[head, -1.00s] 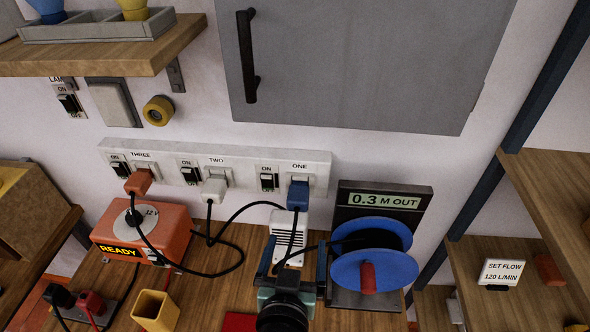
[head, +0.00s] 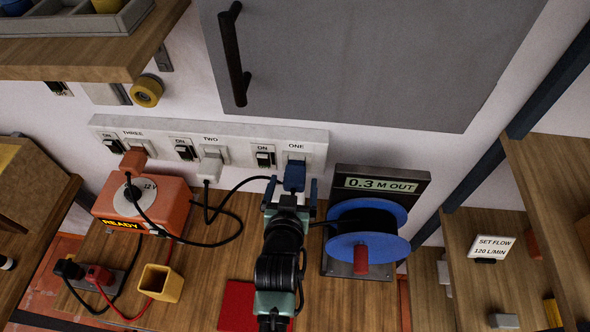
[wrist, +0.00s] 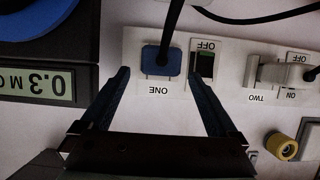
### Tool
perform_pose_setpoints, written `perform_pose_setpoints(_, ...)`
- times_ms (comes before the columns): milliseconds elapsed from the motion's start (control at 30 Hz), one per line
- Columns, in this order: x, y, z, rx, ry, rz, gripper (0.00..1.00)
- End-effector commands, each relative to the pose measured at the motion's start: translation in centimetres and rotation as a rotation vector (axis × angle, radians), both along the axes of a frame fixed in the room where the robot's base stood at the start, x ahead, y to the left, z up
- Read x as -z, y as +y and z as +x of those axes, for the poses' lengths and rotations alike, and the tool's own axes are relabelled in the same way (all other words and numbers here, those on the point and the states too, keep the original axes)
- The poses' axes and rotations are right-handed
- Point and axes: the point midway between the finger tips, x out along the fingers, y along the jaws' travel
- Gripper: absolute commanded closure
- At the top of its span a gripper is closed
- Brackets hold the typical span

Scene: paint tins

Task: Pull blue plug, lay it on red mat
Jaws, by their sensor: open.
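The blue plug (head: 294,178) sits in socket ONE, at the right end of the white socket strip (head: 225,135). The wrist view shows it too (wrist: 161,60), with its dark cord running off the top edge. My gripper (head: 291,188) is open and empty just in front of the plug. In the wrist view its fingers (wrist: 158,76) point at the strip, one on each side of the plug, with gaps on both sides. The red mat (head: 236,305) lies on the bench, partly hidden by my arm.
The orange plug (head: 133,161) and white plug (head: 211,166) fill sockets THREE and TWO. A blue cord reel (head: 367,232) stands close right of my arm. An orange 12 V box (head: 145,203) and yellow cup (head: 160,283) are left. A grey cabinet (head: 350,60) hangs above.

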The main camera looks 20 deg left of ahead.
Motion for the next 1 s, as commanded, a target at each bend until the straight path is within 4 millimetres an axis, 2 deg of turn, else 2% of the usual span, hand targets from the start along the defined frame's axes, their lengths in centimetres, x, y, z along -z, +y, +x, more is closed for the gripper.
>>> perform_pose_setpoints(100,0.5,0.5,1.6,0.000,0.000,0.000,0.05)
perform_pose_setpoints(333,1.5,1.0,3.6,0.000,0.000,0.000,0.05)
perform_pose_setpoints(767,1.8,1.2,4.2,0.000,0.000,0.000,0.05)
perform_pose_setpoints(800,1.8,1.2,4.2,0.000,0.000,0.000,0.07)
perform_pose_setpoints(1000,1.8,1.2,4.2,0.000,0.000,0.000,0.43)
